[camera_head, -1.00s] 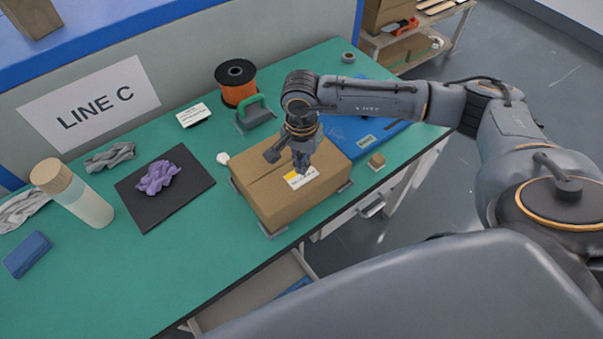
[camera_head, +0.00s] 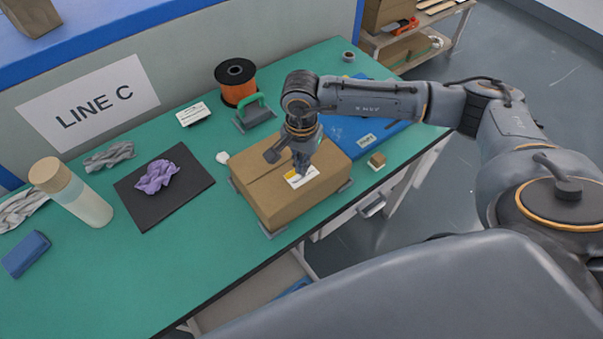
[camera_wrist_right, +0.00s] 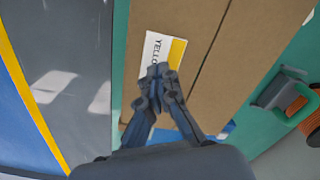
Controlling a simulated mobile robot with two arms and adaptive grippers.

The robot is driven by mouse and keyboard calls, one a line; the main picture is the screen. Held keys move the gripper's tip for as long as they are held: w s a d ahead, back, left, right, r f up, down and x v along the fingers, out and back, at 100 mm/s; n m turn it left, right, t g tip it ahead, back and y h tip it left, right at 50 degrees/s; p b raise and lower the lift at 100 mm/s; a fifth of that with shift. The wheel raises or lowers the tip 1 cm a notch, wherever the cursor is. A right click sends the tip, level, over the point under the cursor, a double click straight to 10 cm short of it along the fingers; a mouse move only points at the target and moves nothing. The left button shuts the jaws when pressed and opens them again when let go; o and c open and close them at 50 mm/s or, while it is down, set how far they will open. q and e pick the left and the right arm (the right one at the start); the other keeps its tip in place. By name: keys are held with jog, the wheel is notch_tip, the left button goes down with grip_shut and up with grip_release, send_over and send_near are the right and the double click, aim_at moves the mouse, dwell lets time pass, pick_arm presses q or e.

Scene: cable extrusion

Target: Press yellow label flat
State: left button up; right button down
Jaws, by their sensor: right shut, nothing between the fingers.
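The yellow label (camera_head: 300,178) is a white sticker with a yellow band, on the top face of a closed cardboard box (camera_head: 265,202) in the head view. My left gripper is not in view.
The box sits on the green table (camera_head: 150,270) between grey corner brackets. A black mat (camera_head: 185,205) with a purple cloth (camera_head: 157,177), a bottle (camera_head: 75,195), an orange spool (camera_head: 236,85) and a green-handled tool (camera_head: 252,113) stand around. A small brown block (camera_head: 377,161) lies right of the box.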

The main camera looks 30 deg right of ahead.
jog(key=shift+f+b, duration=0.6)
jog(key=shift+f, duration=0.15)
jog(key=shift+r, duration=0.15)
notch_tip(320, 180, up, 8)
jog(key=p, duration=0.4)
dwell(0.3)
dwell(0.4)
notch_tip(320, 180, down, 5)
jog(key=m+h, duration=0.1)
jog(key=m, duration=0.5)
jog(key=m+h, duration=0.1)
jog(key=m, duration=0.5)
jog(key=shift+a+g, duration=0.15)
jog(key=shift+g, duration=0.25)
jog(key=shift+w+f+b, duration=0.1)
jog(key=shift+f+b, duration=0.25)
jog(key=shift+f, duration=0.35)
